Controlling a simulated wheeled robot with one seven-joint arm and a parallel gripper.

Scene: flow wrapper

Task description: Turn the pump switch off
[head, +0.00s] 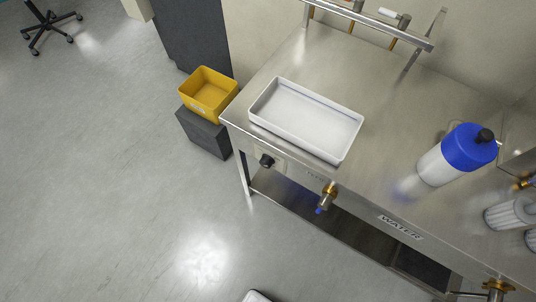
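A black rotary knob (266,160) sits on a pale plate on the front panel of the steel bench, below the white tray's left half. It looks like the pump switch, but its markings and the way it points are too small to read. My gripper is not in view. A small pale, dark-edged piece at the bottom edge is cut off, and I cannot tell what it is.
The steel bench (385,150) bears a white tray (347,150) and a blue-and-white bottle (442,165). A yellow bin (208,103) stands left. The floor in front is clear.

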